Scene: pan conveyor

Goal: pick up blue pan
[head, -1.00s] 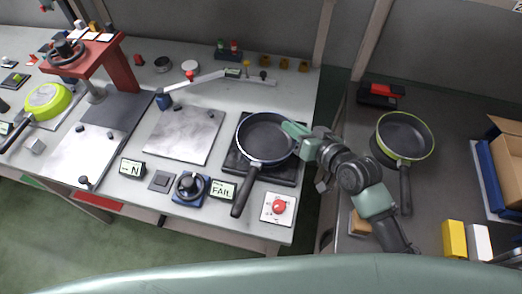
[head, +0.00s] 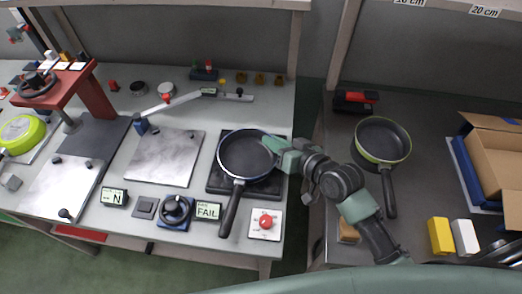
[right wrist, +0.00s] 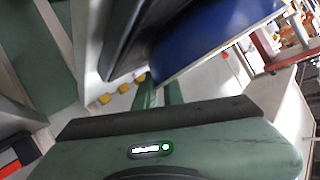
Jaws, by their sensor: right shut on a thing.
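The blue pan (head: 246,153), dark inside with a blue rim, sits over a black square plate (head: 216,184) on the left table. Its black handle points toward the front. My right gripper (head: 272,145) is at the pan's right rim, shut on it. In the right wrist view the blue side of the pan (right wrist: 215,40) fills the upper middle, and the gripper fingers (right wrist: 160,90) reach to its edge. Whether the pan touches the plate cannot be told. My left gripper is not in view.
A green-rimmed pan (head: 382,140) stands on the right table near a cardboard box (head: 497,160).

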